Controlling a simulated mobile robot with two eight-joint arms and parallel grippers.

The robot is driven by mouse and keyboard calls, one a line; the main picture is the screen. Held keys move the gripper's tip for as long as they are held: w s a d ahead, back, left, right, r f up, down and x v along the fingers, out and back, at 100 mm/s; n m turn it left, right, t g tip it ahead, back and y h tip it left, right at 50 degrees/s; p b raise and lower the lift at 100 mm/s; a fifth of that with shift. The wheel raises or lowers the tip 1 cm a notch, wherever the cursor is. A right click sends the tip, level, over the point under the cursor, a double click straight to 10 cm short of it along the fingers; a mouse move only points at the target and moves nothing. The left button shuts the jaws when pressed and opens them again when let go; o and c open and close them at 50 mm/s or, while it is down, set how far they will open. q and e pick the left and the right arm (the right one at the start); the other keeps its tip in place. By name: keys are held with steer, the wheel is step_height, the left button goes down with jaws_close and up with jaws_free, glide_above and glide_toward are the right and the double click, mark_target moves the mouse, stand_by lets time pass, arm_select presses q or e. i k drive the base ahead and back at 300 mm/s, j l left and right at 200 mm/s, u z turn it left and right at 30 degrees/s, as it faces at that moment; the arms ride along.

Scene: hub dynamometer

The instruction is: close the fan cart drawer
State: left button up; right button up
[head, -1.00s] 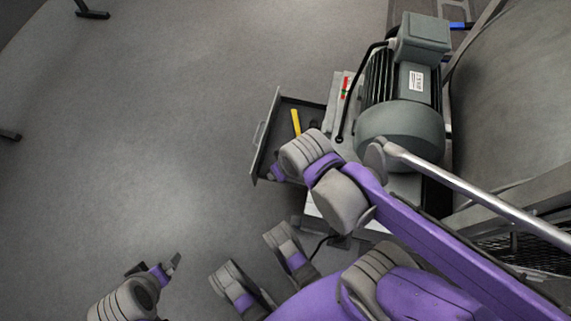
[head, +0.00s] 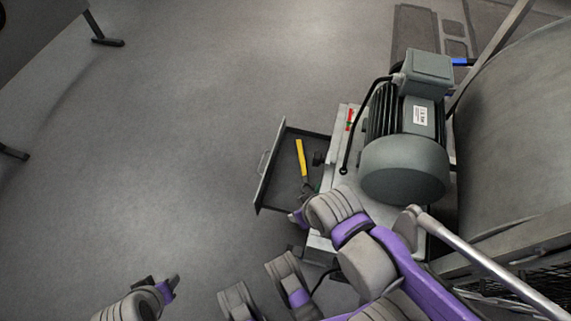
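The fan cart drawer (head: 268,178) stands pulled out to the left of the fan cart (head: 325,215), with its handle (head: 262,164) on the outer left face. A yellow-handled tool (head: 301,158) and small dark items lie inside it. My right gripper (head: 297,217) is at the drawer's near side, lower in the picture, close to the near wall. Its wrist hides part of that side, and I cannot tell whether it touches or how far its fingers are apart. My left gripper (head: 172,283) is low at the left, well away from the drawer, its finger gap unclear.
A grey motor (head: 405,150) with a black cable sits on the cart. A metal bar (head: 480,255) and a large grey drum (head: 520,140) are at the right. Dark stand feet (head: 107,42) show at the upper left. The floor left of the drawer is clear.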

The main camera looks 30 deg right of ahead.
mark_target(280, 190)
steer(key=j+z, duration=0.15)
steer(key=z, duration=0.3)
steer(key=j+z, duration=0.2)
steer(key=z, duration=0.25)
steer(key=j+z, duration=0.15)
steer(key=z, duration=0.3)
steer(key=j+z, duration=0.2)
steer(key=j, duration=0.15)
steer(key=k+j+z, duration=0.4)
steer(key=j, duration=0.25)
steer(key=k+j, duration=0.1)
steer(key=j, duration=0.6)
steer(key=i+l+z, duration=0.1)
steer(key=i+l, duration=0.5)
steer(key=i, duration=0.2)
